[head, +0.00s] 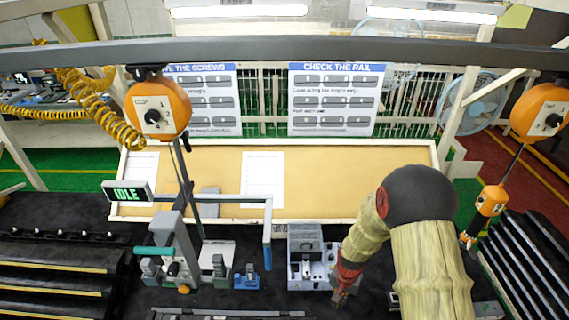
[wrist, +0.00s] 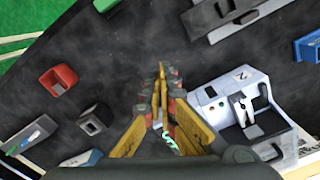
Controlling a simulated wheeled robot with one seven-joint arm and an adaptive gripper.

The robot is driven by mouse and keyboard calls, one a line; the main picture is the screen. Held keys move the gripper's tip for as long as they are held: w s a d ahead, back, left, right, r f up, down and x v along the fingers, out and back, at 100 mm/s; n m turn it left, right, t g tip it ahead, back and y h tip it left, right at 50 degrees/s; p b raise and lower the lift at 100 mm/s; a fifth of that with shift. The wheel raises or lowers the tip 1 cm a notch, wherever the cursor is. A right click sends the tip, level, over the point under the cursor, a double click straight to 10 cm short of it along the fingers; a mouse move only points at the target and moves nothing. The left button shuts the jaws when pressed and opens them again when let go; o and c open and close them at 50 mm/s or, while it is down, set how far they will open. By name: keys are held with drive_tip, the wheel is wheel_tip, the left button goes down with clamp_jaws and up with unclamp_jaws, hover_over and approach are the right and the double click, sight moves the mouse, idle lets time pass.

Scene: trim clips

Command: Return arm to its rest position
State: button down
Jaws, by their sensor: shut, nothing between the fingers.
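My gripper (wrist: 158,95) has yellow and red fingers and points down over the black bench mat, with its fingertips together and nothing between them. In the head view my arm, in a tan sleeve with a dark joint, reaches down from the right, and my gripper (head: 342,290) hangs just right of the grey fixture (head: 307,257). That fixture also shows in the wrist view (wrist: 232,100), right of my fingers. It is marked with a 2. The arm hides part of the bench behind it.
In the wrist view a red block (wrist: 58,79) and a dark square holder (wrist: 95,119) stand left of my fingers. In the head view a clamp fixture (head: 180,258), a small blue fixture (head: 246,277) and an IDLE display (head: 128,194) stand left. Orange balancers (head: 158,108) hang above.

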drive_tip(key=s+r+n+t+b, duration=0.2)
drive_tip(key=s+r+b, duration=0.5)
drive_tip(key=s+b, duration=0.3)
drive_tip(key=s+r+n+t+b, duration=0.3)
drive_tip(key=s+r+b, duration=0.4)
drive_tip(key=b, duration=1.1)
drive_tip(key=s, duration=0.2)
drive_tip(key=shift+s+r+n+t, duration=0.3)
drive_tip(key=shift+s+r, duration=0.05)
drive_tip(key=shift+s, duration=0.05)
